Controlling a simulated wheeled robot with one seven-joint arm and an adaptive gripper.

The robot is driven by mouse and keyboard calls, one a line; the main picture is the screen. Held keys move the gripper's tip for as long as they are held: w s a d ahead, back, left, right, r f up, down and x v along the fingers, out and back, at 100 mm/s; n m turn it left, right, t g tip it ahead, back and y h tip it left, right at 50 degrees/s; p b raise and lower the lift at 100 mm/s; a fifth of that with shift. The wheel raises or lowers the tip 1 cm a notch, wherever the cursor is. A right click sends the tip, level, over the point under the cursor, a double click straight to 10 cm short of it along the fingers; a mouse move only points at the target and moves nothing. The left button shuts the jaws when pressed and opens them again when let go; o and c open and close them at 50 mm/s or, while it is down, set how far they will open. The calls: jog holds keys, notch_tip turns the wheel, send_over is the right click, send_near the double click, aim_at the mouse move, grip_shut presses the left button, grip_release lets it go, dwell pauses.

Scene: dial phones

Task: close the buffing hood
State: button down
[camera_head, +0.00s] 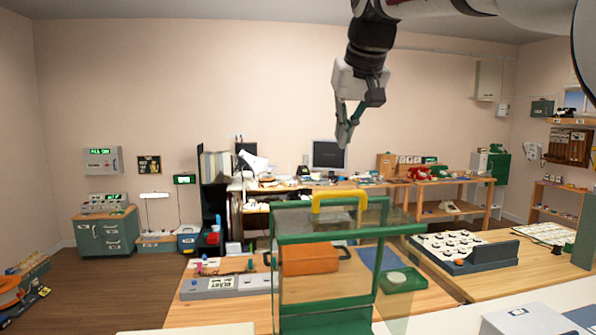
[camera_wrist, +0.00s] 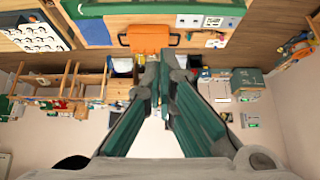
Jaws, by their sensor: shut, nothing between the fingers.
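The buffing hood (camera_head: 287,239) is a clear-walled box with green edges, standing on the near part of the wooden bench in the head view. A yellow handle (camera_head: 339,194) stands on its top edge. A green rail (camera_head: 350,232) crosses its nearer side, and a green panel (camera_head: 325,316) is low in front. I cannot tell how far its moving part is swung. My gripper (camera_head: 344,140) hangs in the air above the handle, apart from the hood. It is shut and empty, and its fingertips (camera_wrist: 161,68) meet in the wrist view.
An orange case (camera_head: 310,258) shows through the clear walls; it also shows in the wrist view (camera_wrist: 149,39). A dial tray (camera_head: 463,249) and a green tray (camera_head: 402,281) lie to the right. A grey panel (camera_head: 230,287) lies left. Air around my gripper is free.

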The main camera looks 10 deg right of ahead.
send_over(340, 208)
jog(key=w, duration=0.4)
notch_tip(340, 208, down, 8)
jog(key=shift+p, duration=0.35)
jog(key=shift+s+f+p, duration=0.15)
jog(key=shift+s+p, duration=0.15)
jog(key=shift+s, duration=0.75)
jog(key=shift+s+f, duration=0.35)
jog(key=shift+s, duration=0.45)
